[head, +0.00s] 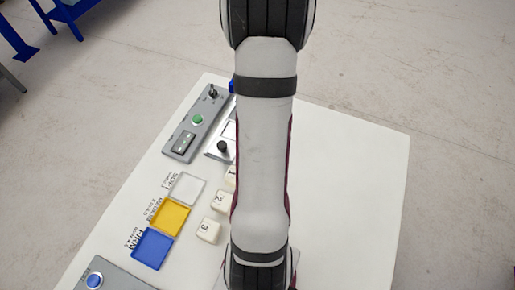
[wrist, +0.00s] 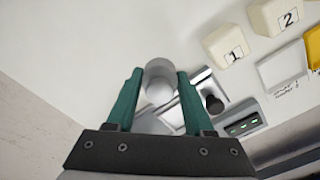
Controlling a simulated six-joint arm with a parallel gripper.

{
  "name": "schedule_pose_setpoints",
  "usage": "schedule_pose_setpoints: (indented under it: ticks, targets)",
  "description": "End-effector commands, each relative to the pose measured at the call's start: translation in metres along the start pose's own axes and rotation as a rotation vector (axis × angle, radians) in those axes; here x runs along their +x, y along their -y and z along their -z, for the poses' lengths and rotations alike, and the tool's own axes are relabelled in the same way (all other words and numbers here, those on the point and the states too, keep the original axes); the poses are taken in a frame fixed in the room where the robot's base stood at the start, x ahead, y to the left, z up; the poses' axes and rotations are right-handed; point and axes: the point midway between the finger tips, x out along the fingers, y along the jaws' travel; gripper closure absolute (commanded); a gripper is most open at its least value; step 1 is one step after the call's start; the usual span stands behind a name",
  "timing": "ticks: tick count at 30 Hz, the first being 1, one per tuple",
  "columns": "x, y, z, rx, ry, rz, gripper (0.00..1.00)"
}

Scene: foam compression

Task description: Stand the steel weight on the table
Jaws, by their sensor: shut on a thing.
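The steel weight (wrist: 159,78) is a smooth grey cylinder between the two green fingers of my gripper (wrist: 160,76) in the wrist view. The fingers touch it on both sides and are shut on it. I see it nearly end-on, and I cannot tell whether its lower end touches the table or hangs above it. The white table (head: 350,165) also fills much of the wrist view (wrist: 90,50). In the head view my own arm hides the gripper and the weight.
Foam blocks 1 (wrist: 232,46), 2 (head: 219,201) and 3 (head: 207,231) stand beside white (head: 187,189), yellow (head: 169,216) and blue (head: 152,248) trays. A black-knobbed device (head: 222,148) and a green-button panel (head: 197,120) lie behind. The table's right side is clear.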

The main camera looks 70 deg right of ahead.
Motion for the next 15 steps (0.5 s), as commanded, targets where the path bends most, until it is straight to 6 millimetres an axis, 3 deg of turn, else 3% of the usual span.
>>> schedule_pose_setpoints:
  ticks: [3,9,15]
  targets:
    - [0.009,0.009,0.013,-0.003,-0.001,-0.001,1.00]
    - [0.045,0.011,0.014,0.000,0.002,0.000,1.00]
    - [0.050,0.010,0.015,0.000,-0.002,-0.001,1.00]
